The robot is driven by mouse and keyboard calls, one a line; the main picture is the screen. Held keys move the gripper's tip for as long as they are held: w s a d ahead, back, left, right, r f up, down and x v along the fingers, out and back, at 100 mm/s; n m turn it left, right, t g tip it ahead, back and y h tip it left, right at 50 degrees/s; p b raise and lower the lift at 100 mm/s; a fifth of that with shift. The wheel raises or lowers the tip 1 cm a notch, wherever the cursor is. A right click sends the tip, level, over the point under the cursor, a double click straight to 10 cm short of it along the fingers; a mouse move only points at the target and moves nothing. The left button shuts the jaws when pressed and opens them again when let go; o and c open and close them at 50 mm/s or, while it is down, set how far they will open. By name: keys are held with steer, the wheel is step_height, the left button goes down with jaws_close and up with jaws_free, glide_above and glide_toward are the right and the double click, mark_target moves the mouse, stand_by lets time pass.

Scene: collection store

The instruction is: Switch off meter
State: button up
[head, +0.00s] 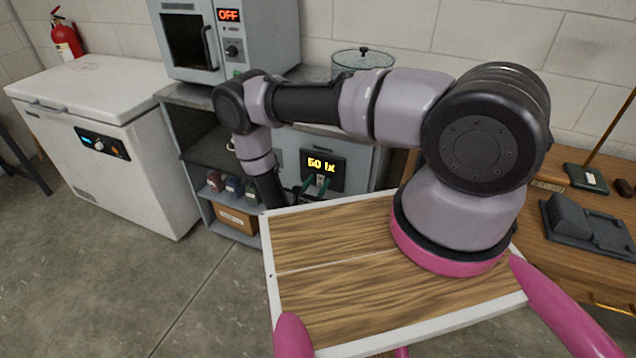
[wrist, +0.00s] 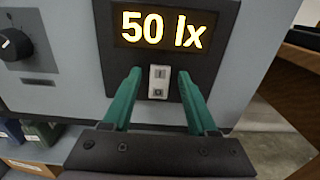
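The meter is a dark panel (wrist: 215,64) with a lit yellow "50 lx" display (wrist: 160,28), set in the front of a grey cabinet. Below the display is a small white rocker switch (wrist: 158,82). In the head view the display (head: 321,165) also reads about 50 lx. My gripper (wrist: 158,75) is open, its two green fingers on either side of the switch, with nothing between them but the view of the switch. Whether the fingertips touch the panel I cannot tell. In the head view my gripper (head: 316,186) is small in front of the panel.
A black knob (wrist: 15,45) sits left of the panel. A grey oven (head: 262,40) showing "OFF" stands above on the counter. A white chest freezer (head: 110,130) is at left. A shelf with small boxes (head: 232,186) is beside the cabinet. A wooden desk (head: 570,225) is at right.

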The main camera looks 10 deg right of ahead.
jaws_close()
steer(key=shift+a+f+t+h, duration=0.2)
steer(key=shift+t+h, duration=0.1)
steer(key=shift+t, duration=0.1)
steer(key=shift+s+d+f+t+h, duration=0.1)
steer(key=shift+f+t+h, duration=0.1)
steer(key=shift+t+h, duration=0.65)
steer(key=shift+o, duration=1.2)
jaws_free()
steer(key=shift+s, duration=0.1)
